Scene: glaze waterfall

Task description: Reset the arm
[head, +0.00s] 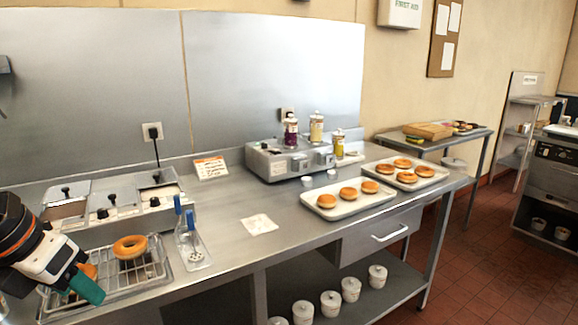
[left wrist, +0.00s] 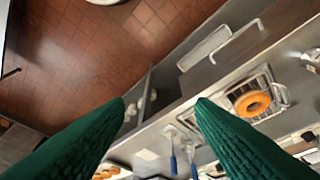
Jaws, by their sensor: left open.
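My left gripper (head: 88,288) is at the lower left of the head view, over the front part of a wire rack. Its green fingers are spread apart and empty in the left wrist view (left wrist: 162,103). A golden donut (head: 130,247) lies on the wire rack (head: 155,268), to the right of the gripper; it also shows in the left wrist view (left wrist: 252,103). My right gripper is in neither view.
Covered metal bins (head: 108,200) stand behind the rack. A white paper (head: 259,224) lies mid-counter. Two trays of donuts (head: 345,208) (head: 408,184) and a bottle dispenser (head: 290,160) are farther right. White jars (head: 331,303) stand on the lower shelf.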

